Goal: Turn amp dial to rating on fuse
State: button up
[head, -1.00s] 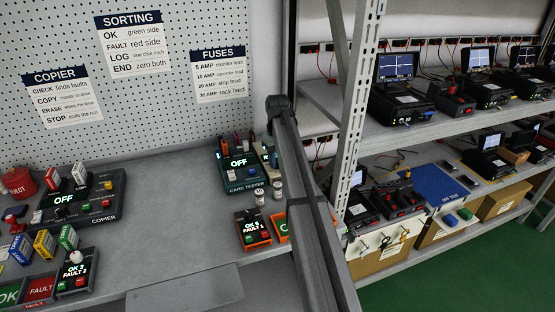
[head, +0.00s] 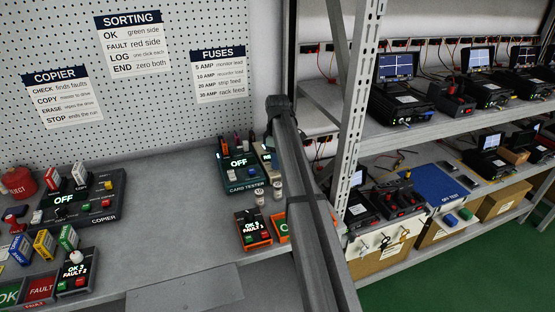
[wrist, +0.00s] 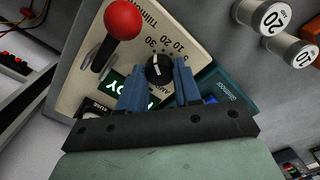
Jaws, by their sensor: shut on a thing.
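The amp dial (wrist: 158,68) is a black round knob with a white line on a beige tester (wrist: 188,38) in the wrist view. Numbers including 30, 5, 10 and 20 are printed around it. The line points roughly up in the picture, near the 30 side; its exact mark is hard to tell. My gripper (wrist: 160,82) has its blue fingers shut on the dial's sides. Two grey fuses stand at the right, one marked 20 (wrist: 270,17) and one marked 10 (wrist: 303,55). In the head view the tester (head: 267,158) is partly hidden behind my arm.
A red-ball lever (wrist: 123,20) rises from the tester near my fingers. The fuses sign (head: 219,73) hangs on the pegboard. A shelf post (head: 355,150) stands to the right. The middle bench (head: 170,200) is clear.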

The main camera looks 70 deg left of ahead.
dwell(0.3)
jog(key=o, duration=1)
jog(key=shift+o, duration=0.2)
notch_tip(320, 180, up, 14)
dwell(0.6)
